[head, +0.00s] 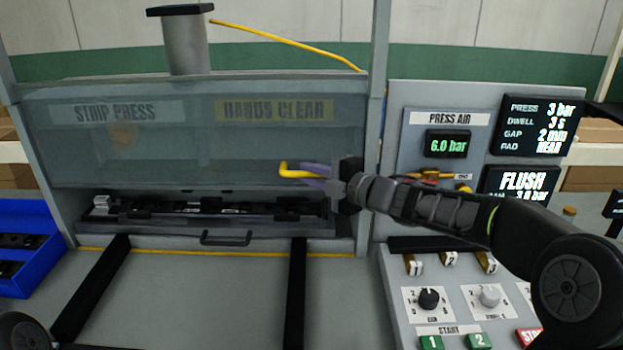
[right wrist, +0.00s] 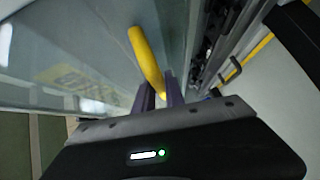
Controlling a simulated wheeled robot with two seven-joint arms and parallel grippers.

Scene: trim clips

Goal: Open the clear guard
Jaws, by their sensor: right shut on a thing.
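The clear guard (head: 190,150) is a see-through panel across the front of the strip press. Its lower edge is above the black fixture (head: 215,209), and a gap shows between them. A yellow handle (head: 294,172) sticks out near the guard's lower right. My right gripper (head: 314,173) comes in from the right with its purple fingers shut on the handle. In the right wrist view the yellow handle (right wrist: 146,58) runs down between the fingers (right wrist: 160,92). My left gripper is not in view.
A sliding tray's black handle (head: 226,238) is below the fixture, between two dark rails (head: 297,290). A blue bin (head: 28,240) stands at the left.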

